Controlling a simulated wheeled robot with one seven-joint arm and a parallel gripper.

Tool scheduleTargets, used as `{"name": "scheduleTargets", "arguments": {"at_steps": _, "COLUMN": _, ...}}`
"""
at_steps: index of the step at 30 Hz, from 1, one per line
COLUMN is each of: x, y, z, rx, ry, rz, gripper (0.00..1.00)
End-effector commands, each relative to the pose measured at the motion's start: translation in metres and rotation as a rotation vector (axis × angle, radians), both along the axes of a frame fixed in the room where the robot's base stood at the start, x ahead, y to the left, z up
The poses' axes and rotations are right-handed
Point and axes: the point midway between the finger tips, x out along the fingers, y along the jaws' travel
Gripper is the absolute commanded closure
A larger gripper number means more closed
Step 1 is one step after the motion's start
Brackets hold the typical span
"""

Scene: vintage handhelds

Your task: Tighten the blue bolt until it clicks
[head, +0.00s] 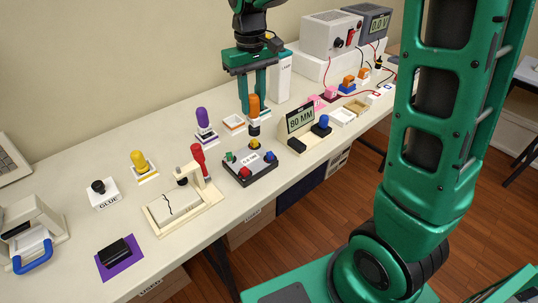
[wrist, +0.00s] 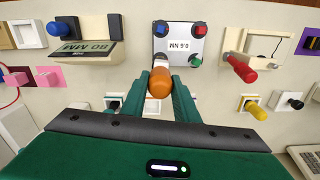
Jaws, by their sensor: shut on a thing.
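My gripper (head: 254,100) is shut on an orange-handled driver (head: 254,105), which it holds upright. In the wrist view the orange handle (wrist: 160,84) sits between the fingers of my gripper (wrist: 162,88). The driver's lower end is over the back edge of a dark block with a pale top plate (head: 249,162). The blue bolt (head: 270,156) is on the block's right in the head view; it also shows in the wrist view (wrist: 162,28). Red (head: 244,172), green (head: 229,156) and yellow (head: 255,144) bolts share the block. The driver tip's contact is unclear.
A red-handled clamp fixture (head: 190,190) is left of the block. A display reading 80 MM (head: 301,119) stands to its right. A purple-handled tool (head: 203,120) and an orange-lined tray (head: 234,124) are close behind. The table's front edge is near the block.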

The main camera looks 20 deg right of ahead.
Motion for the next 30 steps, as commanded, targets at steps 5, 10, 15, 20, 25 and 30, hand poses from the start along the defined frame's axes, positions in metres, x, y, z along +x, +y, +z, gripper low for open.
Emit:
{"name": "scheduleTargets", "arguments": {"at_steps": 5, "x": -0.018, "y": -0.006, "z": 0.004, "rx": 0.0, "ry": -0.001, "rz": -0.034, "gripper": 1.0}}
{"name": "scheduleTargets", "arguments": {"at_steps": 10, "x": -0.045, "y": -0.015, "z": 0.008, "rx": 0.0, "ry": -0.002, "rz": -0.087, "gripper": 1.0}}
{"name": "scheduleTargets", "arguments": {"at_steps": 15, "x": -0.068, "y": -0.022, "z": 0.011, "rx": 0.0, "ry": -0.001, "rz": -0.134, "gripper": 1.0}}
{"name": "scheduleTargets", "arguments": {"at_steps": 20, "x": -0.068, "y": -0.023, "z": -0.009, "rx": -0.001, "ry": 0.003, "rz": -0.136, "gripper": 1.0}}
{"name": "scheduleTargets", "arguments": {"at_steps": 25, "x": -0.067, "y": -0.023, "z": -0.018, "rx": 0.0, "ry": 0.001, "rz": -0.136, "gripper": 1.0}}
{"name": "scheduleTargets", "arguments": {"at_steps": 30, "x": -0.067, "y": -0.023, "z": -0.019, "rx": 0.0, "ry": 0.0, "rz": -0.136, "gripper": 1.0}}
